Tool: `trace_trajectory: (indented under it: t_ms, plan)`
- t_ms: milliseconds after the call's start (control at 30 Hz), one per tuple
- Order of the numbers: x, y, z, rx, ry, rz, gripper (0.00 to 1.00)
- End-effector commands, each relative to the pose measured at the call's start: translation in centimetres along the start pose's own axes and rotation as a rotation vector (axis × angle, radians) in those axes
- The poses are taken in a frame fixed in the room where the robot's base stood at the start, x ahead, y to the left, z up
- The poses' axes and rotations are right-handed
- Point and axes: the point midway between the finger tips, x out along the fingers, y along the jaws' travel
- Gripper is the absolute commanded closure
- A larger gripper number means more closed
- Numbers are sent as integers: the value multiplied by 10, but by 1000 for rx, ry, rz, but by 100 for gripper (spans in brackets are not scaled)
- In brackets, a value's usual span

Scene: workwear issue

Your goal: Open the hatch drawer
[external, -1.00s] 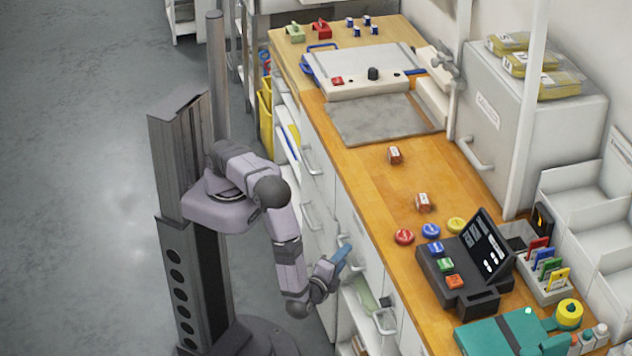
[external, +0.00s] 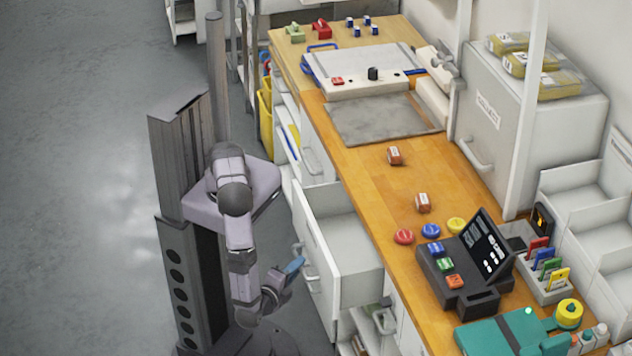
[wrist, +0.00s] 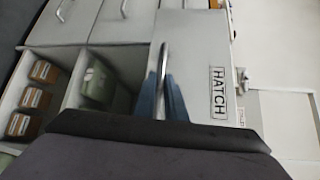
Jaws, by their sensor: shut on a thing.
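The hatch drawer (external: 345,240) is a white drawer under the wooden counter. In the external view it stands pulled well out and looks empty inside. In the wrist view its front (wrist: 195,45) carries a label reading HATCH (wrist: 218,92) and a curved metal handle (wrist: 162,65). My gripper (external: 297,264) is at the drawer front on the aisle side. In the wrist view its blue fingers (wrist: 161,97) are on both sides of the handle, shut on it. The lower part of the handle is hidden by the fingers and my wrist.
Open shelves below hold boxes with orange-brown fronts (wrist: 36,98) and a green item (wrist: 97,82). The wooden counter (external: 375,190) bears a dark terminal (external: 470,262), coloured buttons and small orange-brown boxes. The grey floor (external: 70,180) to the left is clear.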

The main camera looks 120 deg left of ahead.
Motion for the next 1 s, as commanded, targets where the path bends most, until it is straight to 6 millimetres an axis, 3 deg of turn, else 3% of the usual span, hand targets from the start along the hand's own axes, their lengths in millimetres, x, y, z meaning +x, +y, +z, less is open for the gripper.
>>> trace_trajectory:
  t_ms: [100,400,433,500,833,1000]
  plan:
    - [-9,3,8,-2,4,2,100]
    - [-10,2,9,-3,2,2,100]
    - [-10,2,9,-3,2,2,87]
    - [-10,2,9,-3,2,2,71]
    - [-11,3,9,-2,1,1,71]
    - [-22,4,9,-4,3,2,71]
